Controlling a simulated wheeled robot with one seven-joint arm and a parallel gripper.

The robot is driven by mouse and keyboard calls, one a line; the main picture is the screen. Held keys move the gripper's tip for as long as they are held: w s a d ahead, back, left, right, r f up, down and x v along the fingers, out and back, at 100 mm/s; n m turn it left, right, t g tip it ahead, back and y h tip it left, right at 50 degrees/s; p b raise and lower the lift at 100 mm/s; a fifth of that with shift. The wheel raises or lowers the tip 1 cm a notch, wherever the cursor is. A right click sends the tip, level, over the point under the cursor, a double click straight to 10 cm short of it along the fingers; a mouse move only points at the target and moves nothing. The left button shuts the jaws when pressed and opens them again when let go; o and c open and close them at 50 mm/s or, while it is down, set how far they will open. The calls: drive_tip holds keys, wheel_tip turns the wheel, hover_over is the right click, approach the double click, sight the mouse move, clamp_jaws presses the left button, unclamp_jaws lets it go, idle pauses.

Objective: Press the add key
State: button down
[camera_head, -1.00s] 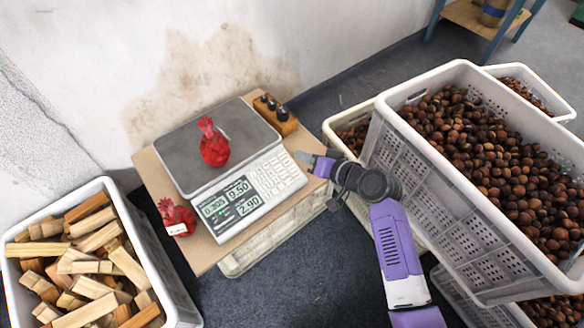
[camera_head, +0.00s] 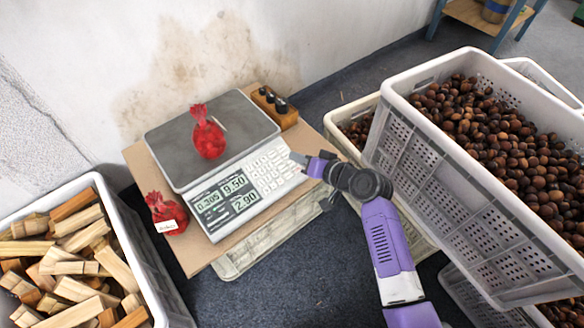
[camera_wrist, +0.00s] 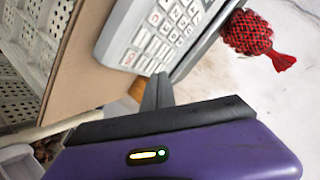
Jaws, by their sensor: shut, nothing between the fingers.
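The weighing scale (camera_head: 222,203) has a lit display reading 0.305, 9.50 and 2.90. Its white keypad (camera_head: 268,172) is to the right of the display and also shows in the wrist view (camera_wrist: 160,32). The add key cannot be made out by its label. My gripper (camera_head: 298,158) is shut and empty, its tip at the keypad's right edge. In the wrist view the closed fingers (camera_wrist: 160,80) point at the keypad's near edge; contact cannot be told. A red net bag (camera_head: 208,138) sits on the scale's plate (camera_head: 165,152) and shows in the wrist view (camera_wrist: 252,35).
A second red net bag (camera_head: 166,212) with a white tag lies left of the scale. A large chestnut crate (camera_head: 428,160) is close on my arm's right. A crate of wood pieces (camera_head: 148,262) stands left.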

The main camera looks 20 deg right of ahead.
drive_tip(key=shift+w+f, duration=0.25)
drive_tip(key=shift+f, duration=0.4)
drive_tip(key=shift+b, duration=0.3)
idle(1.2)
drive_tip(key=shift+w+a+f+b, duration=0.1)
drive_tip(key=shift+f+b, duration=0.2)
drive_tip(key=shift+f, duration=0.1)
drive_tip(key=shift+w+f+b, duration=0.1)
drive_tip(key=shift+f+b, duration=0.2)
drive_tip(key=shift+f, duration=0.05)
idle(0.6)
drive_tip(key=shift+r, duration=0.15)
drive_tip(key=shift+s+r+p, duration=0.25)
drive_tip(key=shift+r+p, duration=0.35)
drive_tip(key=shift+p, duration=0.2)
drive_tip(key=r+p, duration=0.1)
drive_tip(key=s+r+p, duration=0.1)
drive_tip(key=r+p, duration=0.2)
drive_tip(key=shift+s+d+r+p, duration=0.25)
drive_tip(key=shift+d+r+p, duration=0.05)
drive_tip(key=shift+r, duration=0.1)
idle(1.6)
